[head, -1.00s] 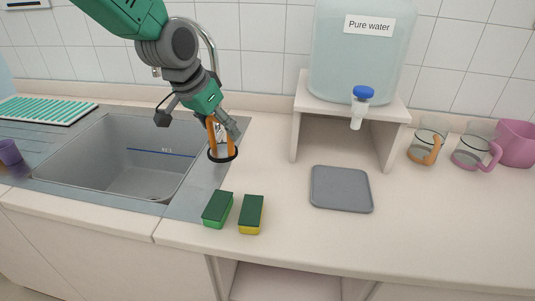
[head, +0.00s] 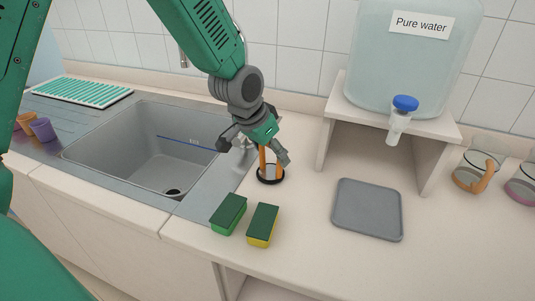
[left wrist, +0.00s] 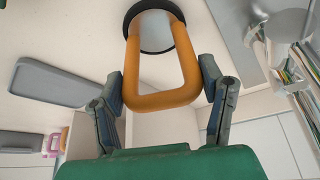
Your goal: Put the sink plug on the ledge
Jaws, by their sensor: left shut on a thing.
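The sink plug is a disc with a black rim (head: 270,180) and an orange loop handle (head: 263,158). My left gripper (head: 262,150) is shut on the handle, with the disc hanging below, over the counter right of the sink. I cannot tell whether the disc touches the counter. In the left wrist view the handle (left wrist: 162,98) sits between the two fingers (left wrist: 165,92), and the disc (left wrist: 154,28) is beyond it. The pale counter ledge (head: 300,205) extends right of the sink (head: 130,150). My right gripper is out of view.
A green sponge (head: 229,213) and a yellow sponge (head: 263,226) lie near the front edge. A grey tray (head: 367,210) lies to the right, before a water tank (head: 410,60) on a stand (head: 437,128). Glass mugs (head: 480,165) stand far right. Cups (head: 42,129) stand left of the sink.

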